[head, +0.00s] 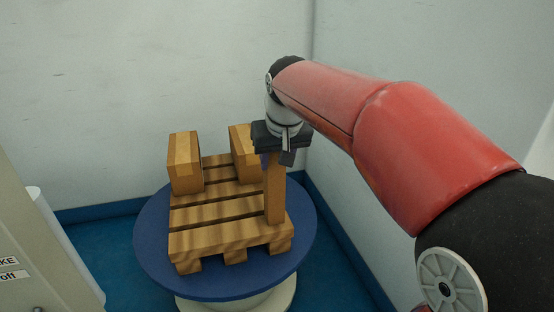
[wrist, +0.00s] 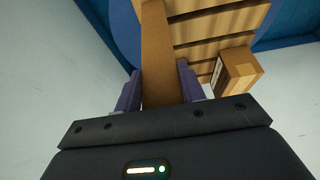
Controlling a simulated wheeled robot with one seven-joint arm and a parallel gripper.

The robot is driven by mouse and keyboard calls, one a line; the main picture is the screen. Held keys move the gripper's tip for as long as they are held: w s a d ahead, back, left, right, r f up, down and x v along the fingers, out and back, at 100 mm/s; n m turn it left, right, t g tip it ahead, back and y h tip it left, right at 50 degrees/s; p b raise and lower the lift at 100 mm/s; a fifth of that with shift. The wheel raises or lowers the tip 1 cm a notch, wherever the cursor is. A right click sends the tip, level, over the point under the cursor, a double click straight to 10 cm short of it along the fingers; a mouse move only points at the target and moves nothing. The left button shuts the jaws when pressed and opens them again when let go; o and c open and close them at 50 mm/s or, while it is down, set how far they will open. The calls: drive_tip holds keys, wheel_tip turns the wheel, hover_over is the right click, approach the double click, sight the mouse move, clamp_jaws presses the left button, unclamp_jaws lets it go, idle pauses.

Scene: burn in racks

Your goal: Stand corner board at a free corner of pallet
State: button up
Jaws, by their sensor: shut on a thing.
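A tan corner board (head: 274,190) stands upright at the front right corner of the wooden pallet (head: 215,239). My gripper (head: 287,157) is shut on the upper part of the board. In the wrist view the board (wrist: 157,45) runs between the two purple fingers of my gripper (wrist: 158,90), and the pallet slats (wrist: 205,25) show beside it. The board's lower end looks to be at the pallet's top; I cannot tell for sure whether it touches.
One carton (head: 185,163) sits at the pallet's back left and another (head: 243,145) at the back right, partly behind my gripper. The pallet rests on a round blue turntable (head: 152,240). Pale walls (head: 150,80) stand close behind and right. A grey cabinet (head: 35,250) is at left.

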drive_tip(key=shift+f, duration=0.15)
drive_tip(key=o, duration=1.2)
drive_tip(key=shift+p+v, duration=1.35)
drive_tip(key=shift+v, duration=4.85)
drive_tip(key=s+d+f+m, duration=0.1)
drive_tip(key=s+d+f, duration=0.3)
drive_tip(key=s+f, duration=0.1)
drive_tip(key=s+d+f+m, duration=0.1)
drive_tip(key=s+d+f, duration=0.4)
drive_tip(key=s, duration=0.3)
drive_tip(key=s+d+f+m+t+h, duration=0.1)
drive_tip(key=s+d+f, duration=0.3)
drive_tip(key=s+f, duration=0.3)
drive_tip(key=shift+d, duration=0.4)
